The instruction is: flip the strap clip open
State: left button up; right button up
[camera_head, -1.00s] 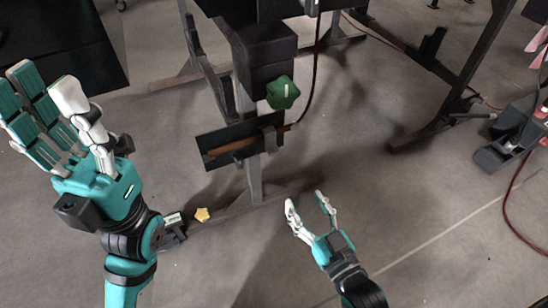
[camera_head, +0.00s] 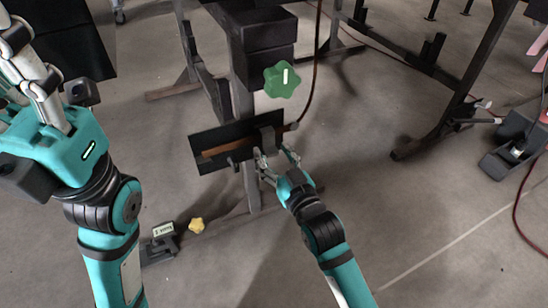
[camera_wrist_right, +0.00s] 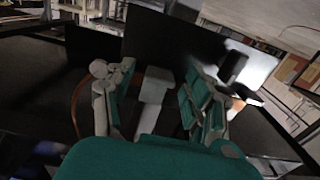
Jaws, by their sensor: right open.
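A black plate (camera_head: 212,140) with a brown strap (camera_head: 222,149) across it is fixed to the dark post. A dark block at the strap's right end looks like the strap clip (camera_head: 268,138); its lid position is too small to tell. My right gripper (camera_head: 275,156) is open just below and in front of this clip; contact cannot be told. In the right wrist view my fingers (camera_wrist_right: 158,95) stand apart, with a pale T-shaped part between them and the black plate (camera_wrist_right: 165,45) beyond. My left gripper (camera_head: 32,70) is raised at the left, partly cut off by the frame.
A green star knob (camera_head: 282,79) sits on the post above the plate. A cable hangs right of it. A yellow knob (camera_head: 196,226) and a small labelled block (camera_head: 164,232) are low on the stand. Dark frame legs stand at right; the floor at lower right is clear.

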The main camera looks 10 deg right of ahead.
grip_shut()
dwell(0.4)
